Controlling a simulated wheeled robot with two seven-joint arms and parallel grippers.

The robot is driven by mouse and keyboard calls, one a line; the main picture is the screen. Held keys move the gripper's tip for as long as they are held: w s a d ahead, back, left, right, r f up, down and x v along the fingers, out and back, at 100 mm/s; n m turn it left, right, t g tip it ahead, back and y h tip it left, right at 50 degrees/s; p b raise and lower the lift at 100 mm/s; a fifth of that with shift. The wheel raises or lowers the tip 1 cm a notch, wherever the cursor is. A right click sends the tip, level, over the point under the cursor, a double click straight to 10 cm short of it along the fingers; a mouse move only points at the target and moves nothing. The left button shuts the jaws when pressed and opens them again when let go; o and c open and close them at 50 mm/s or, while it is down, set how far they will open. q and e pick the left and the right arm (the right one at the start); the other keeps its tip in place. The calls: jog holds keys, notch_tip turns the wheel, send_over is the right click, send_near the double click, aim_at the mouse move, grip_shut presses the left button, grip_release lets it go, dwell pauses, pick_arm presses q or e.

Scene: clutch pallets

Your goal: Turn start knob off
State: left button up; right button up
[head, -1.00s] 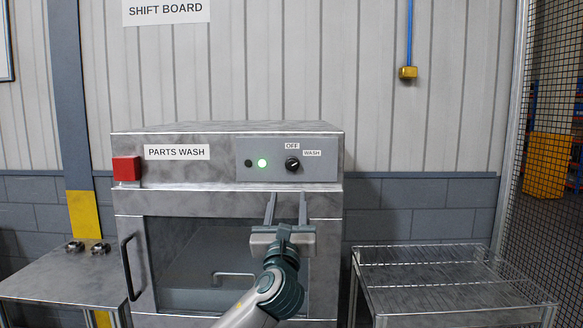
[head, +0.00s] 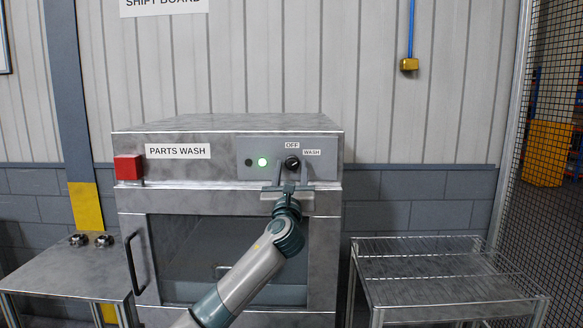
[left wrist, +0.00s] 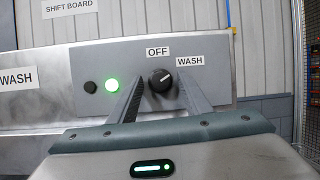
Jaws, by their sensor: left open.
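The start knob (head: 292,163) is a black round dial on the grey control panel of the parts washer. In the left wrist view the knob (left wrist: 160,80) has a light mark pointing up and right, toward the WASH label (left wrist: 190,61); the OFF label (left wrist: 158,51) is above it. A green lamp (left wrist: 112,85) is lit to its left. My left gripper (head: 291,170) is open, its fingers on either side of the knob in the picture. I cannot tell whether they touch it. The right gripper is not in view.
The parts washer (head: 228,124) has a red box (head: 128,167) at its upper left and a door handle (head: 131,264). A side table (head: 60,270) with metal parts stands left, a wire rack cart (head: 440,275) right. A mesh fence (head: 540,120) is at far right.

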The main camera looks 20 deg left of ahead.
pick_arm(q)
jog(key=c, duration=0.9)
